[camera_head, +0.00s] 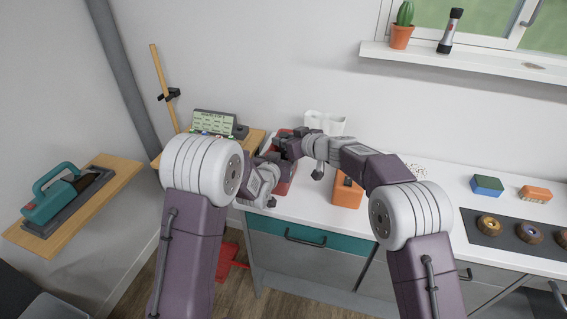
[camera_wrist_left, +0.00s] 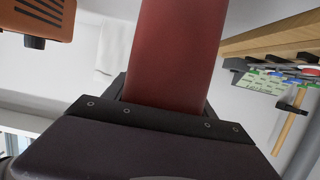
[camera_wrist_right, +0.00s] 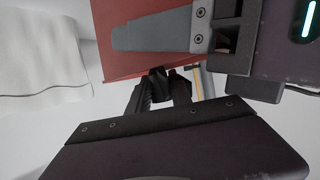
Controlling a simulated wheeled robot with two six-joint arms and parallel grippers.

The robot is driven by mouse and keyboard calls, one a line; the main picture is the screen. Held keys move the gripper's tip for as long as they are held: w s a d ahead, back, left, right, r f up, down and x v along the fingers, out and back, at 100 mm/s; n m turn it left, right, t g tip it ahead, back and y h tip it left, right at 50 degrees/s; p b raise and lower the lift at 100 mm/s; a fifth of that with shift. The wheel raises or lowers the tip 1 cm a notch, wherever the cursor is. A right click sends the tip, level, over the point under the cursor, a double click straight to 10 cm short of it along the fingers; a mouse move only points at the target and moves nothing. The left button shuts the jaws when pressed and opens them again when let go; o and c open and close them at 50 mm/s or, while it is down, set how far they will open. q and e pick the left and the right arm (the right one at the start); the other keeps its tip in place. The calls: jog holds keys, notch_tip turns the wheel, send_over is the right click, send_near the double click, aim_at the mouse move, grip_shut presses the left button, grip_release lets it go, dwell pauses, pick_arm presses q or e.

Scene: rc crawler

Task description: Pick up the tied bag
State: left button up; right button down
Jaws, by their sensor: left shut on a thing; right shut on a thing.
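A red smooth-sided thing (camera_head: 285,184) stands at the counter's left end, partly hidden by my arms. It fills the middle of the left wrist view (camera_wrist_left: 175,50). My left gripper (camera_wrist_right: 150,32) is shut on it, with one grey finger across its face in the right wrist view. My right gripper (camera_head: 288,148) is beside it, its dark fingers shut on a small black part (camera_wrist_right: 160,76) at the red thing's edge. A white, wavy-sided thing (camera_head: 325,122) stands behind the grippers. I cannot tell for sure which of these is the tied bag.
An orange box (camera_head: 348,192) stands right of the grippers on the white counter (camera_head: 425,205). Behind left, a wooden shelf (camera_head: 259,139) holds a green-screened device (camera_head: 214,123). A blue-green block (camera_head: 487,185) and an orange brush (camera_head: 535,193) lie at right.

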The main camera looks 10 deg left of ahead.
pick_arm(q)
jog(key=shift+w+a+r, duration=0.1)
jog(key=shift+r, duration=0.1)
pick_arm(e)
jog(key=shift+d+f, duration=0.1)
jog(key=shift+f, duration=0.1)
pick_arm(q)
jog(key=shift+f, duration=0.2)
pick_arm(e)
notch_tip(320, 180, up, 10)
jog(key=shift+w+r, duration=0.1)
jog(key=shift+r, duration=0.1)
pick_arm(q)
jog(key=o, duration=1.5)
jog(key=v, duration=0.7)
jog(key=shift+s+r, duration=0.15)
jog(key=shift+s, duration=0.1)
pick_arm(e)
jog(key=shift+r, duration=0.1)
